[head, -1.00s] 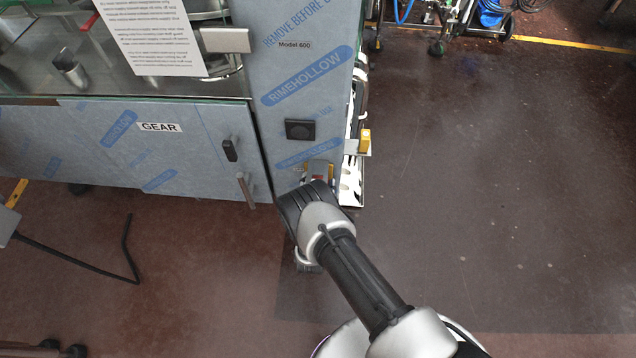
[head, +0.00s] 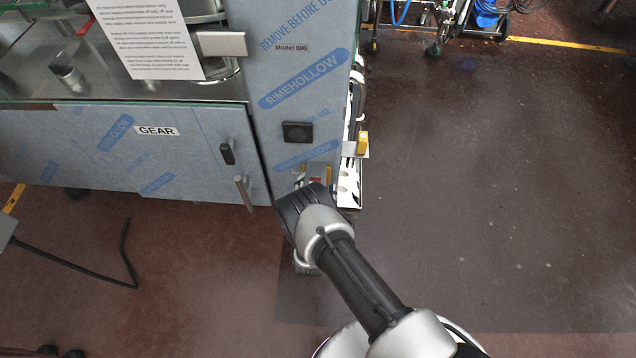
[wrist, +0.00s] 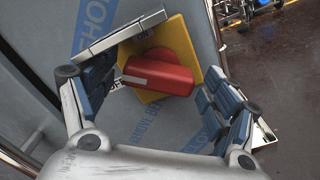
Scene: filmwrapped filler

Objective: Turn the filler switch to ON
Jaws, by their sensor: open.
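The filler switch is a red rotary handle (wrist: 158,76) on a yellow plate (wrist: 180,38), fixed to the film-covered panel. In the wrist view the handle lies nearly level, with a white mark at its left end beside a partly hidden label that seems to read OFF. My gripper (wrist: 160,72) is open, with one finger on each side of the handle. I see a gap on the right; contact on the left cannot be told. In the head view my wrist hides most of the switch, and only a bit of red (head: 316,180) shows.
A black square fitting (head: 298,132) is on the panel above the switch. A yellow-topped bracket (head: 361,143) juts out at the cabinet's right edge. A door handle (head: 244,193) is to the left. The floor (head: 480,190) at the right is open.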

